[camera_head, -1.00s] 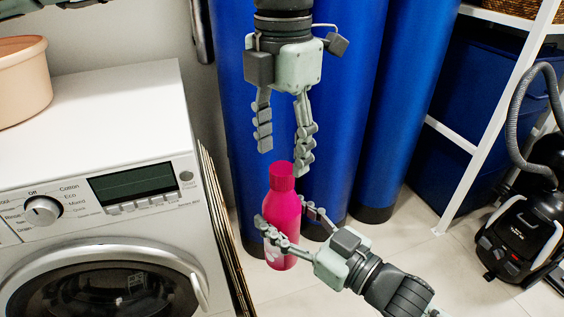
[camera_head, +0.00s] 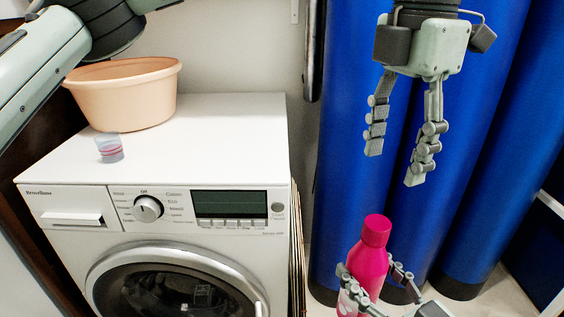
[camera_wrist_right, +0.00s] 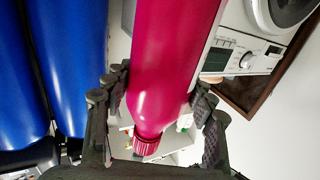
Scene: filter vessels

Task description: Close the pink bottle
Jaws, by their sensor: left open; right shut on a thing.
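The pink bottle (camera_head: 371,262) is upright, low in the head view. A ridged pink cap (camera_head: 376,228) sits on its neck; how tight it is, I cannot tell. My right gripper (camera_head: 370,273) is shut around the bottle's body, and its lower part is cut off by the frame. In the right wrist view the bottle (camera_wrist_right: 172,60) lies between the fingers, with the ridged cap (camera_wrist_right: 147,144) beyond them. My left gripper (camera_head: 394,166) is open and empty above the cap, clear of it, fingers pointing down.
A white washing machine (camera_head: 225,130) stands at left. On it are a peach tub (camera_head: 128,95) and a small clear cup with pink lines (camera_head: 109,149). Tall blue cylinders (camera_head: 345,130) stand close behind the grippers. Pale floor shows at the lower right.

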